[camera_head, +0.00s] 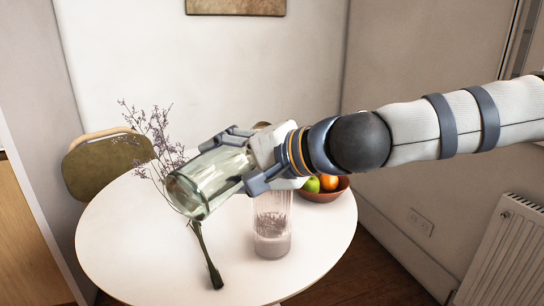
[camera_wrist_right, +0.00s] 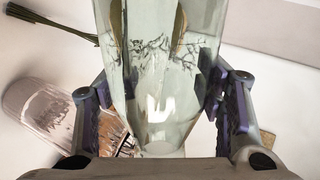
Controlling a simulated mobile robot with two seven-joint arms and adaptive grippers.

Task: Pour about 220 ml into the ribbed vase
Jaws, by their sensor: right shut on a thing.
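My right gripper (camera_head: 240,163) is shut around a clear greenish glass vessel (camera_head: 200,187). The vessel is tilted well over, its wide end low and to the left, above the table. It also fills the middle of the right wrist view (camera_wrist_right: 160,75). I cannot tell how much liquid is in it. The ribbed vase (camera_head: 272,225), clear and slightly pink, stands upright on the table below and right of the vessel's wide end. Its lower part looks cloudier. It also shows at the left of the right wrist view (camera_wrist_right: 40,105). No stream is visible. My left gripper is not in view.
A brown bowl (camera_head: 326,195) of fruit is behind right. The round white table (camera_head: 130,250) is clear at front left. A chair (camera_head: 100,165) stands behind.

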